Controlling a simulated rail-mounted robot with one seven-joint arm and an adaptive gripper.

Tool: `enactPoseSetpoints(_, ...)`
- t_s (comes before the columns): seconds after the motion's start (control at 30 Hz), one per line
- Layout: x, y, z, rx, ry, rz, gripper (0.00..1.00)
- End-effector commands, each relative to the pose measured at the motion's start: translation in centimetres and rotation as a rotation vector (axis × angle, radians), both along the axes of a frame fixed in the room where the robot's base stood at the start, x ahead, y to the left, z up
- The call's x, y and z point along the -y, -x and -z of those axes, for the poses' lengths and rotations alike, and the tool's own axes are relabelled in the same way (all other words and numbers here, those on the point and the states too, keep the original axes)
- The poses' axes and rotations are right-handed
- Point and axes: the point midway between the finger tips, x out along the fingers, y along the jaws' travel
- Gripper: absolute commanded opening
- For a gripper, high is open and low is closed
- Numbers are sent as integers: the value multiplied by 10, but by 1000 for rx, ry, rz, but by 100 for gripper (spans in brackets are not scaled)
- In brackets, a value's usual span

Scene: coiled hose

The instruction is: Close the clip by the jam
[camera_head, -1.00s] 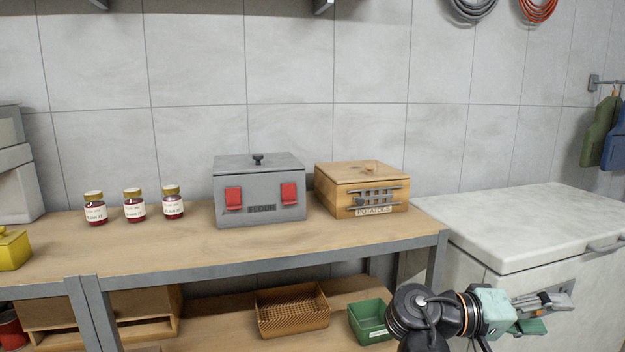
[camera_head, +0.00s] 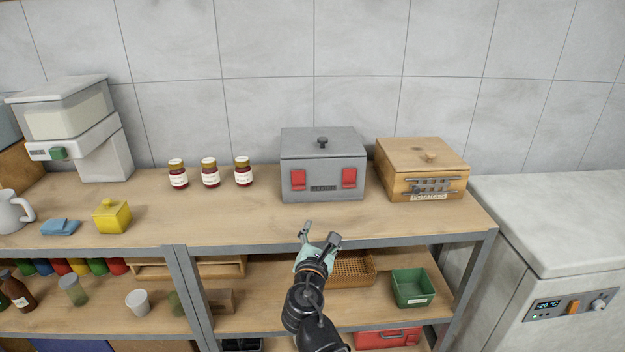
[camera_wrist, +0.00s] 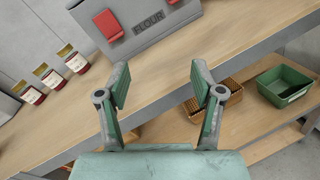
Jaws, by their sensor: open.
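Three jam jars (camera_head: 210,173) with gold lids and white labels stand in a row on the wooden worktop, left of the grey flour box (camera_head: 322,174). The flour box has two red clips on its front: the left red clip (camera_head: 298,180), nearer the jam, and the right red clip (camera_head: 349,178). In the wrist view the left clip (camera_wrist: 108,24) shows near the top, sticking out a little from the box. I cannot tell for sure how either clip is latched. My gripper (camera_head: 320,234) is open and empty in front of the worktop's front edge, below the flour box.
A wooden potatoes box (camera_head: 422,170) stands right of the flour box. A yellow pot (camera_head: 111,216) and a blue cloth (camera_head: 60,227) lie left. The lower shelf holds a wicker basket (camera_head: 354,268) and a green bin (camera_head: 412,288). The worktop before the flour box is clear.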

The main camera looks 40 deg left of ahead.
Motion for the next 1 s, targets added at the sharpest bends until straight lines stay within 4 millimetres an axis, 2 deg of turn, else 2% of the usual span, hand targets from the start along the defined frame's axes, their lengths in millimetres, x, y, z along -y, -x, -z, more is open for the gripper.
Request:
enactPoseSetpoints(0.1,-25,12,-1,93,132,-136,67)
enactPoseSetpoints(0.2,-40,22,-5,174,222,-222,67)
enactPoseSetpoints(0.33,-49,28,-8,245,300,-271,67)
enactPoseSetpoints(0.47,-51,26,-8,265,329,-271,67)
enactPoseSetpoints(0.77,-72,1,-8,265,330,-269,67)
enactPoseSetpoints(1.0,-101,-34,-9,264,330,-267,67)
